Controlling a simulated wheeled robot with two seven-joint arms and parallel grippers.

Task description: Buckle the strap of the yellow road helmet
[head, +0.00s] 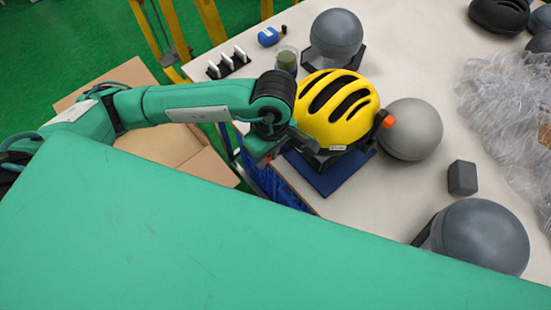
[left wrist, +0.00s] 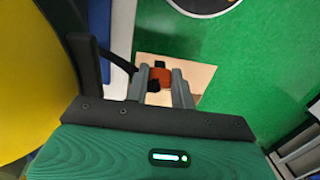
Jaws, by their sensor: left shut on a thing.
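The yellow road helmet (head: 338,108) with black vents sits on a dark stand over a blue mat (head: 335,178) at the table's edge. An orange piece (head: 388,121) shows on its right side. My left gripper (head: 301,141) is at the helmet's left side, low by the rim. In the left wrist view, its two grey fingers are shut on an orange and black buckle piece (left wrist: 161,76). A black strap (left wrist: 119,62) runs to it from the helmet side (left wrist: 30,85). In the head view the held piece is hidden. My right gripper is out of view.
A light grey ball (head: 411,129) stands close right of the helmet. Dark grey domes stand behind (head: 336,34) and in front right (head: 480,237). A small grey block (head: 462,177) and clear plastic wrap (head: 505,115) lie to the right. Cardboard (head: 160,143) lies below the table's left edge.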

